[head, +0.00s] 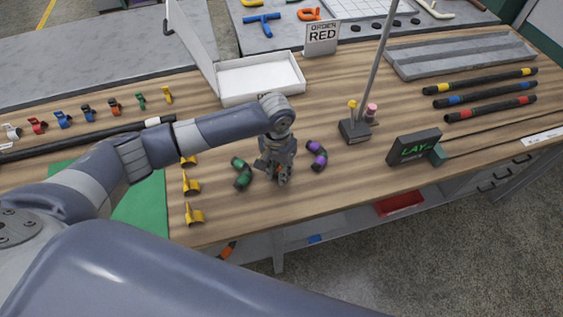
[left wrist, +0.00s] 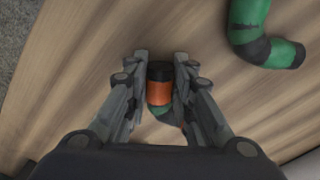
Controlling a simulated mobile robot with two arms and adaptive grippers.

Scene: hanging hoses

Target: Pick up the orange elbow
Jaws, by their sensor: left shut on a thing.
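The orange elbow (left wrist: 159,92) shows in the left wrist view as an orange band with a black end, between the two fingers of my left gripper (left wrist: 160,76). A small greenish part shows just below the band; the rest is hidden. In the head view my left gripper (head: 275,174) points down at the table's front part, shut on the elbow, which it mostly hides. I cannot tell whether the elbow still touches the table. A green elbow (head: 242,173) lies just left of the gripper and a purple elbow (head: 316,155) just right. My right gripper is not in view.
Several yellow clips (head: 192,184) lie left of the green elbow. A stand with a pole (head: 354,131) and a dark display box (head: 413,147) stand to the right. A white tray (head: 262,96) is behind. The table's front edge is close to the gripper.

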